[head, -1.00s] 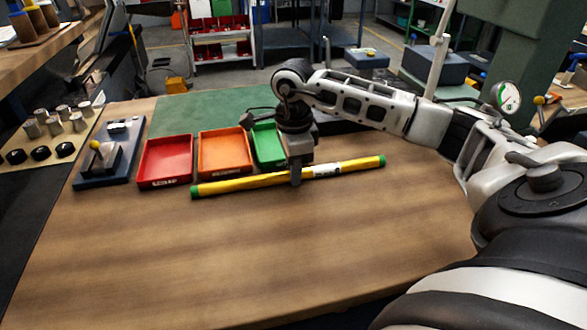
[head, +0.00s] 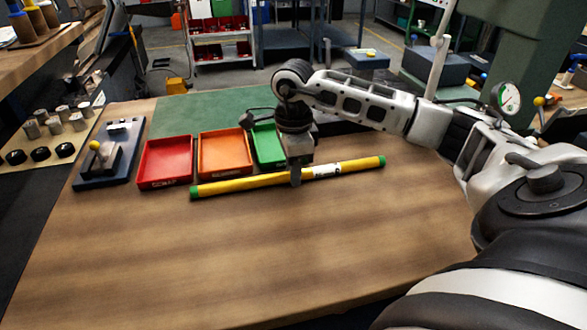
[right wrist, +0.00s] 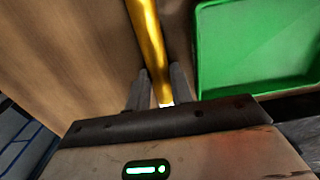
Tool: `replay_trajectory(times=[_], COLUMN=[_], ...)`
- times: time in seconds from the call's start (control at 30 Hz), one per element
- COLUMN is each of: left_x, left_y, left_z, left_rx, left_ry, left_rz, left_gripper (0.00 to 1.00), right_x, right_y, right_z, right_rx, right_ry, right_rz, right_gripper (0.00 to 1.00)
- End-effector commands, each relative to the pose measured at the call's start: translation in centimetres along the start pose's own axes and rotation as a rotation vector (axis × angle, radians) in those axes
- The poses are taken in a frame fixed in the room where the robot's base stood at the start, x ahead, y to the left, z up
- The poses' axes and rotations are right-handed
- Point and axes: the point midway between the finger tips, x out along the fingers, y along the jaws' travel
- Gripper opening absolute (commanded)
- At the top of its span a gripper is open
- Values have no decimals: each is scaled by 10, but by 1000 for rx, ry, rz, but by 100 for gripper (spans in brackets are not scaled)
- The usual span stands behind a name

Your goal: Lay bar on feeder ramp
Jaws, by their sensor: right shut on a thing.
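A long yellow bar (head: 240,184) with green ends lies across the wooden table in the head view, in front of the trays. A white label shows on its right half. My right gripper (head: 296,181) is over the bar near its middle, pointing down and shut on it. In the right wrist view the bar (right wrist: 148,40) runs between the two fingers (right wrist: 158,92). I cannot tell whether the bar touches the table or is slightly above it. No feeder ramp can be made out. My left gripper is not in view.
Red (head: 165,183), orange (head: 226,175) and green (head: 262,158) trays stand behind the bar. A blue-based fixture with a yellow knob (head: 95,146) is at the left. The front of the table (head: 240,260) is clear. A dial gauge (head: 507,97) is at the right.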

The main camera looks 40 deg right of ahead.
Motion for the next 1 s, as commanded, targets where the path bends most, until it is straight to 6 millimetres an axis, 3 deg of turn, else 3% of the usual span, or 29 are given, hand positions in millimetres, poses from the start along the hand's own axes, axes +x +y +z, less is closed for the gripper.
replay_trajectory(times=[0.33, 0.67, 1.0], left_x=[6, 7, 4], left_y=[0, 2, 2], left_z=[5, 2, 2], left_rx=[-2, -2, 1], left_ry=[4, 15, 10], left_rz=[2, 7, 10], left_gripper=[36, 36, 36], right_x=[-37, -92, -122], right_y=[0, 47, 110], right_z=[1, 11, 23], right_rx=[0, -4, -2], right_ry=[-7, -7, -4], right_rz=[-13, -13, -10], right_gripper=[0, 0, 0])
